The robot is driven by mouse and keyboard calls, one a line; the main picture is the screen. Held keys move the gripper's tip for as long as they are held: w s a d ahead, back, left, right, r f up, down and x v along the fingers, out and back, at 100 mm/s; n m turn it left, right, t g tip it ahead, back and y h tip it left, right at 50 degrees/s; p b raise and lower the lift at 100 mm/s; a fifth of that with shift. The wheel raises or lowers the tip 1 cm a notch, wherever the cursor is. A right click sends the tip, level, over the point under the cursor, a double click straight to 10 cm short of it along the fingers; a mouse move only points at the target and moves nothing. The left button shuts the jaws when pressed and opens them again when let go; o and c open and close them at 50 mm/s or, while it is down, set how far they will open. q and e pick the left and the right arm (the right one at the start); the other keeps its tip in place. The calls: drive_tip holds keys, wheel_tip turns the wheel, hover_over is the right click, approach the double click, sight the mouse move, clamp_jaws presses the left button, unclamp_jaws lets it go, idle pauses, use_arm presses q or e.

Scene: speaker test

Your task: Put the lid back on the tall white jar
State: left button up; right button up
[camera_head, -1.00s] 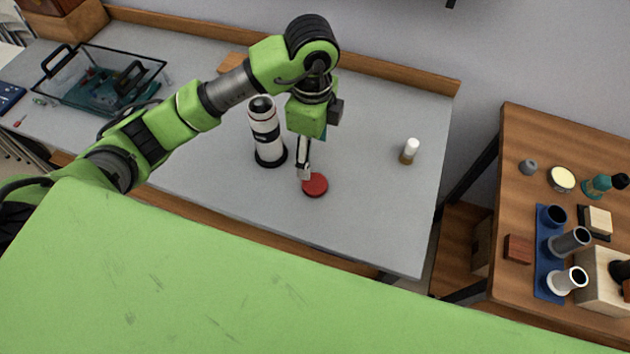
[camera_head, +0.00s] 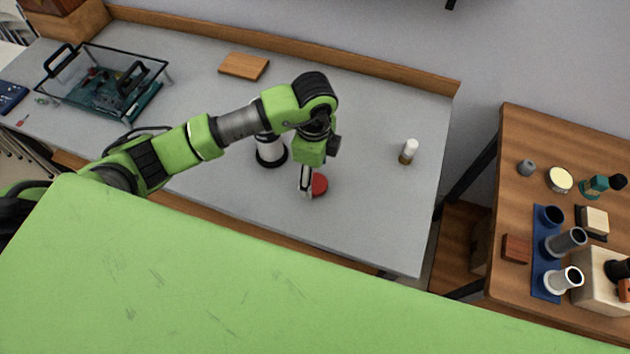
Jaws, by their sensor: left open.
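A red disc-shaped lid (camera_head: 320,184) lies flat on the grey table. A tall white cylinder with black bands (camera_head: 271,148), which looks like the jar, stands upright behind and to the left of the lid. My left arm hides its upper part. My left gripper (camera_head: 305,191) points down at the left edge of the lid and is open. Its fingers partly cover the lid, and I cannot tell whether they touch it. My right gripper is not in view.
A small white-topped bottle (camera_head: 409,152) stands to the right on the grey table (camera_head: 385,215). A wooden board (camera_head: 244,66) lies at the back and a clear bin (camera_head: 150,71) stands at the left. A separate wooden table (camera_head: 515,285) holds several objects.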

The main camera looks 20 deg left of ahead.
sight(315, 183)
use_arm(q)
drive_tip(key=shift+w+f, duration=0.15)
drive_tip(key=shift+f, duration=1.75)
drive_tip(key=c, duration=0.8)
